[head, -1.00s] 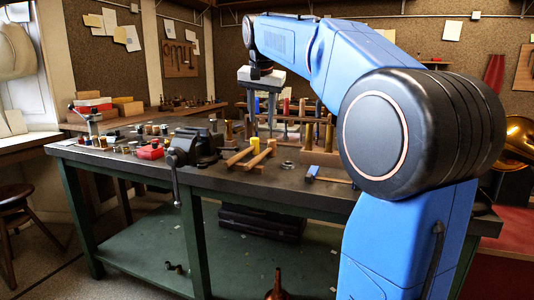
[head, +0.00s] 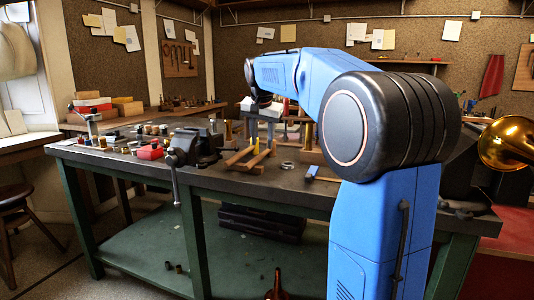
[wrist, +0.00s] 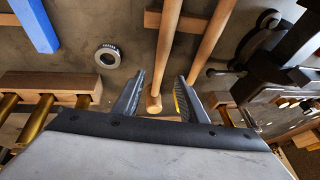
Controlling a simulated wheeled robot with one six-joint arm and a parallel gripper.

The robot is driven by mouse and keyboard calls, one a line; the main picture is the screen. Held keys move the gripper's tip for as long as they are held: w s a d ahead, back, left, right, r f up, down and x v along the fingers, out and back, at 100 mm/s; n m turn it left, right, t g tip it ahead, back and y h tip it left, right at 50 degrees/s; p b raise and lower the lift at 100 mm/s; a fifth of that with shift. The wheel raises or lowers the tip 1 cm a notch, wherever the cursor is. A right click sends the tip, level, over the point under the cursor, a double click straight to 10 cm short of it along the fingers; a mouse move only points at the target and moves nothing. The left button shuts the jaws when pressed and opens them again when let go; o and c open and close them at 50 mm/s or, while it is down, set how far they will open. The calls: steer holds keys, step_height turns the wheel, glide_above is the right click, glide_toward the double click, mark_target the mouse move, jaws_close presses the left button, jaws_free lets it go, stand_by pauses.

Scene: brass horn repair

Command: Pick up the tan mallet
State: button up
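Two wooden mallets with light tan handles lie side by side on the dark bench top. In the wrist view one handle (wrist: 166,55) runs down between my fingers, its round end showing between them; the other handle (wrist: 208,45) passes to the right, partly behind the right finger. The mallets also show in the head view (head: 241,156), below my gripper. I cannot tell for sure which one is the tan mallet. My gripper (wrist: 160,80) is open, with gaps between the fingers and the handle. In the head view it points down over the bench (head: 262,135).
A black vise (head: 195,147) stands left of the mallets. A metal ring (wrist: 107,58) and a blue-handled tool (wrist: 36,22) lie nearby. A wooden rack with brass rods (wrist: 50,82) is close to the gripper. A red block (head: 150,151) sits further left.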

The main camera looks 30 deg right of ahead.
mark_target(261, 156)
steer(key=shift+x, duration=2.8)
steer(key=shift+s, duration=0.1)
steer(key=shift+c, duration=0.4)
jaws_close()
